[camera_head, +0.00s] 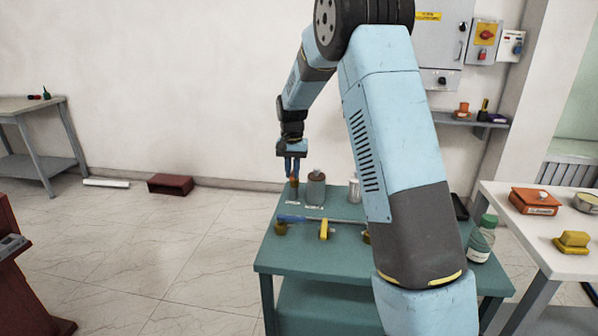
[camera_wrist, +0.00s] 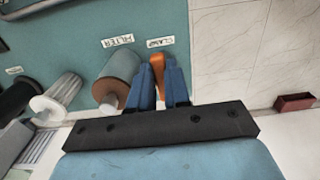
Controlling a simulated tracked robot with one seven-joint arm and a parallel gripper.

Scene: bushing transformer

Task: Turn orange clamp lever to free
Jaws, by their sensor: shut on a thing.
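The orange clamp lever (camera_wrist: 158,72) shows in the wrist view between the two blue fingers of my gripper (camera_wrist: 160,85), beside the label that reads CLAMP (camera_wrist: 160,42). My gripper is shut on the lever. In the head view my gripper (camera_head: 292,167) points down at the back left of the green table (camera_head: 320,258), and a bit of the orange lever (camera_head: 293,180) shows at its fingertips. The fingers hide part of the lever, and its turn angle is hard to tell.
A grey-brown filter (camera_head: 315,188) stands just right of the clamp, with a white cylinder (camera_head: 354,190) farther right. A blue-handled tool (camera_head: 300,219) and a yellow piece (camera_head: 325,230) lie nearer on the table. Open floor lies to the left.

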